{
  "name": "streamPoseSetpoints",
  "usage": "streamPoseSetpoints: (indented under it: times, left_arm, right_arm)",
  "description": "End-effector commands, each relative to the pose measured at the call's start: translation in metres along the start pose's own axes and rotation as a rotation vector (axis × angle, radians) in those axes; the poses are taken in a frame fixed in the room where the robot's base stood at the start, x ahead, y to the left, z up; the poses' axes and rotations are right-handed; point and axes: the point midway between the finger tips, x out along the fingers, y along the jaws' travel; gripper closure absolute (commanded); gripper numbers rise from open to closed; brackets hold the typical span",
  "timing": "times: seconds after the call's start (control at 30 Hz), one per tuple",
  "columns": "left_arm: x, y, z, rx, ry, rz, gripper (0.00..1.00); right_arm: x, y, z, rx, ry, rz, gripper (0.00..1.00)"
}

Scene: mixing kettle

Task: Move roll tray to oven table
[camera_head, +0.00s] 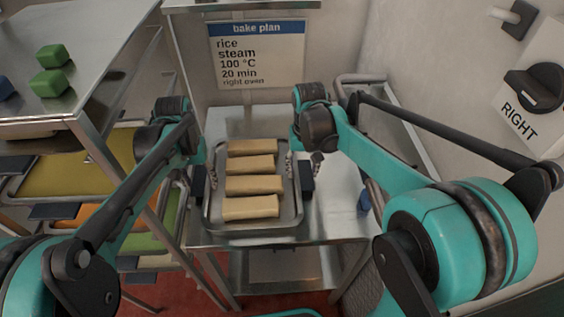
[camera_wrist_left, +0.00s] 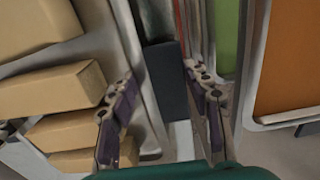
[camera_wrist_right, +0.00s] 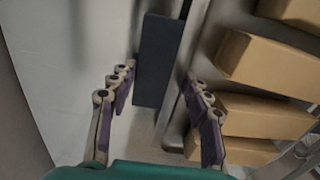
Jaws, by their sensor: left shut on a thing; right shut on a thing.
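The roll tray (camera_head: 247,231) is a metal tray holding several long tan rolls (camera_head: 250,185). It lies level at the metal table (camera_head: 335,225) in the middle of the head view; whether it rests on the top or is just above it, I cannot tell. My left gripper (camera_head: 201,164) is shut on the dark handle (camera_wrist_left: 166,85) at the tray's left side. My right gripper (camera_head: 304,162) is shut on the dark handle (camera_wrist_right: 157,60) at its right side. In both wrist views the fingers straddle the handles beside the rolls. My arms hide part of the table.
A bake plan sign (camera_head: 258,52) hangs behind the table. A higher metal table with green blocks (camera_head: 50,70) stands at the left, with coloured trays (camera_head: 75,175) on a rack below. A wall with a RIGHT knob (camera_head: 540,85) is at the right.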

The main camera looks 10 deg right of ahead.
Motion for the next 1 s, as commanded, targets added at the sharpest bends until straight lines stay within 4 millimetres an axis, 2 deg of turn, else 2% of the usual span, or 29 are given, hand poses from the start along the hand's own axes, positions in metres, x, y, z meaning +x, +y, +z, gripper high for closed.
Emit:
streamPoseSetpoints:
  times: [0.2,0.23,0.3,0.67,0.77,1.0]
  left_arm:
    - [0.012,-0.004,0.000,-0.004,0.000,-0.008,1.00]
    - [0.012,-0.004,0.000,-0.004,0.000,-0.008,0.49]
    - [0.010,-0.004,0.000,-0.004,0.000,-0.007,0.31]
    - [0.007,-0.001,0.000,-0.001,0.000,-0.004,0.31]
    - [-0.004,-0.001,0.000,-0.001,0.000,-0.003,0.31]
    - [-0.055,-0.001,0.000,-0.001,0.000,-0.004,0.31]
  right_arm:
    - [0.012,0.004,0.000,0.004,0.001,0.008,1.00]
    - [0.012,0.004,-0.001,0.004,0.001,0.008,0.49]
    - [0.010,0.004,-0.001,0.004,0.000,0.008,0.31]
    - [0.010,0.001,0.000,0.001,0.000,0.004,0.31]
    - [0.010,0.001,0.000,0.001,0.000,0.003,0.31]
    - [0.010,0.001,0.000,0.000,0.000,0.002,0.31]
